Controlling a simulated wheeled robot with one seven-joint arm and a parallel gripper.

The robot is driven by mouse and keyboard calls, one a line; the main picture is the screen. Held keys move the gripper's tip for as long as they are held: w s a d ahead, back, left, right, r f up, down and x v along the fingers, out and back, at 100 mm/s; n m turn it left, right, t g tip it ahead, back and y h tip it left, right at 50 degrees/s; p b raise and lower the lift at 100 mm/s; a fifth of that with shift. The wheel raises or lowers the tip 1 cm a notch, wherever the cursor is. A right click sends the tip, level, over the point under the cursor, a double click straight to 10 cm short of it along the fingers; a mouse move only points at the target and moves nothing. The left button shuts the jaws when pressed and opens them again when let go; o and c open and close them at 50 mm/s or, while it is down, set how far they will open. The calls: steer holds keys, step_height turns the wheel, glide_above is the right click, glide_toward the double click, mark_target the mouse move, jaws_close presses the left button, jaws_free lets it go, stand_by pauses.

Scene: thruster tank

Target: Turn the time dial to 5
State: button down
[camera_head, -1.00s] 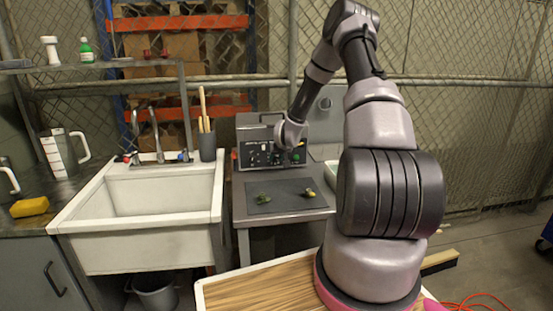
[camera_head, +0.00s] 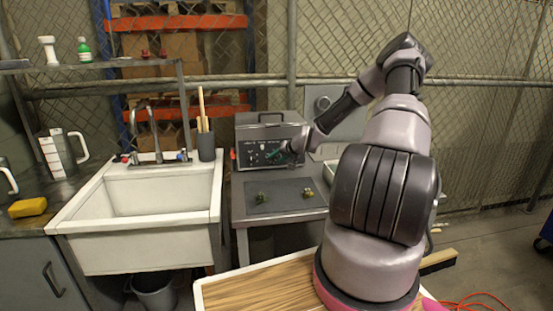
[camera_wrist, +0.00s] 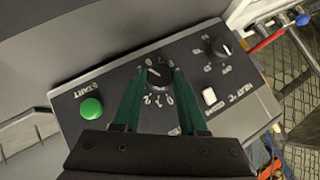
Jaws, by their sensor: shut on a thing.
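The thruster tank's box (camera_head: 270,128) stands on a grey table at the back, its dark control panel (camera_wrist: 122,82) facing me. In the wrist view the time dial (camera_wrist: 159,74) is a black knob with a white pointer line toward the upper left. My gripper (camera_wrist: 160,78) has its two green fingers on either side of this dial, shut on it. Part of the dial's printed scale shows between the fingers. In the head view my gripper (camera_head: 288,151) reaches the panel from the right; the dial is too small there to read.
On the panel are a green START button (camera_wrist: 91,108), a white switch (camera_wrist: 209,96) and a heat dial (camera_wrist: 218,48). Two small greenish parts lie on a dark mat (camera_head: 283,202) before the box. A white sink (camera_head: 140,205) stands to the left.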

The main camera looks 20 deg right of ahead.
stand_by(0.4)
steer(key=shift+c, duration=2.2)
jaws_free()
steer(key=v, duration=1.1)
steer(key=shift+f, duration=0.1)
